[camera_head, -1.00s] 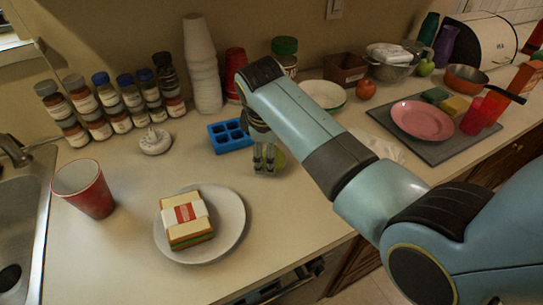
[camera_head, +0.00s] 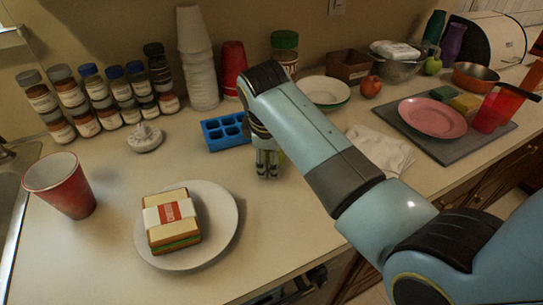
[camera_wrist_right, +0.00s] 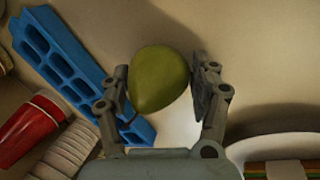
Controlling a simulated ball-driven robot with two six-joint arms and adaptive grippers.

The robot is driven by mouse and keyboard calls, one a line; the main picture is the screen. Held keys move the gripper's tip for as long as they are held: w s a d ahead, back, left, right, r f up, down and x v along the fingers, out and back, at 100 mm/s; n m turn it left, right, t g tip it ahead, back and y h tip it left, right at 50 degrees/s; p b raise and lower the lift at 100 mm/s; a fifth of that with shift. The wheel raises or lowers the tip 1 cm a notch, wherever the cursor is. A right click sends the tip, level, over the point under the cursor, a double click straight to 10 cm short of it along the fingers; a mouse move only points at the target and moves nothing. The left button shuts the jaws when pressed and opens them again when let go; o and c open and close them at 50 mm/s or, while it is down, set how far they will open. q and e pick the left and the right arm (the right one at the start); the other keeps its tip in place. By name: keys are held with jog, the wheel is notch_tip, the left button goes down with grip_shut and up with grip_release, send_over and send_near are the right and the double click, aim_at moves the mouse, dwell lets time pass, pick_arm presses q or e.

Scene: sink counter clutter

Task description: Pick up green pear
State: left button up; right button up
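The green pear (camera_wrist_right: 160,80) is between the two fingers of my right gripper (camera_wrist_right: 162,90) in the right wrist view. A finger lies on each side of it, very close, and the gripper looks open; I cannot tell whether either pad touches. In the head view the right gripper (camera_head: 267,164) points down at the counter, just right of the blue tray, and its fingers hide most of the pear. I cannot make out my left gripper in either view.
The blue compartment tray (camera_head: 226,133) stands close to the right gripper. A sandwich on a white plate (camera_head: 228,215) and a red cup (camera_head: 62,188) are in front and left. White cups (camera_head: 203,80) and a green-lidded jar (camera_head: 285,52) stand behind. A cloth (camera_head: 382,150) lies to the right.

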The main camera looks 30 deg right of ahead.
jog(key=c, duration=0.8)
jog(key=shift+r, duration=0.1)
